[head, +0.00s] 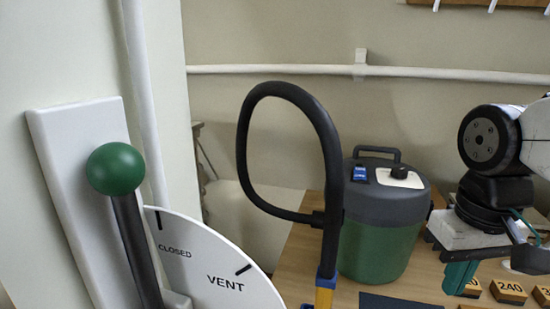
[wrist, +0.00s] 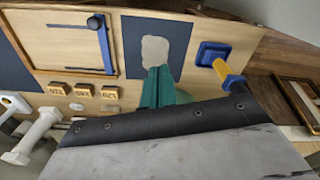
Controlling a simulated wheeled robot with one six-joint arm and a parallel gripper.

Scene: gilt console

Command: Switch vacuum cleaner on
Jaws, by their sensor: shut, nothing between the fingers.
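The vacuum cleaner (head: 380,240) is a green canister with a dark grey lid and a black carry handle, standing on the wooden table. On its lid are a blue rocker switch (head: 360,173) and a black knob (head: 399,172) on a white plate. I cannot tell the switch's position. A black hose (head: 329,160) loops up in front of it to a blue collar and yellow tube. My gripper (head: 457,288) has teal fingers, shut and empty, pointing down to the right of the canister, apart from it. The fingers also show in the wrist view (wrist: 158,92).
Number blocks (head: 508,291) lie on the table near my gripper. The wrist view shows a dark mat with a pale patch (wrist: 155,50) and a blue-and-yellow piece (wrist: 213,55). A green-knobbed lever (head: 115,168) with a CLOSED/VENT dial stands at left.

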